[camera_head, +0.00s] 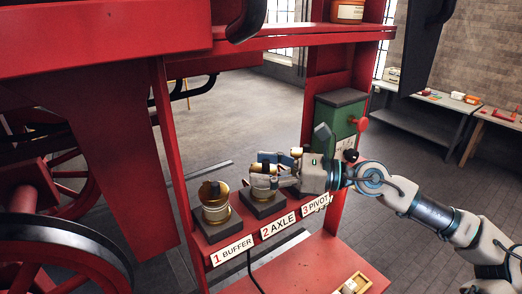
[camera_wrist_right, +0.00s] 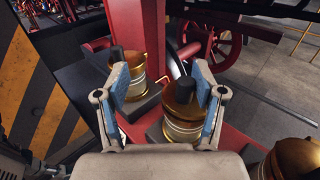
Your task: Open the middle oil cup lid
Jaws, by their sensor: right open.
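The middle oil cup (camera_head: 262,184), brass with a dark knob, stands on a dark block behind the "2 AXLE" label (camera_head: 279,225). My right gripper (camera_head: 270,168) is at this cup, its fingers partly hiding its top in the head view. In the right wrist view the gripper (camera_wrist_right: 162,80) is open, with blue-padded fingers apart. There the middle cup (camera_wrist_right: 183,125) shows between the fingers, closer to the right one, its domed brass lid (camera_wrist_right: 180,98) seemingly down on it. I cannot tell whether a finger touches the lid. My left gripper is out of view.
The "1 BUFFER" cup (camera_head: 215,208) stands to the left on the red shelf; it also shows in the wrist view (camera_wrist_right: 134,72). Another brass cup (camera_wrist_right: 292,160) is at the wrist view's lower right. A green box (camera_head: 342,115) with a red knob stands behind. A wooden tray (camera_head: 352,285) lies below.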

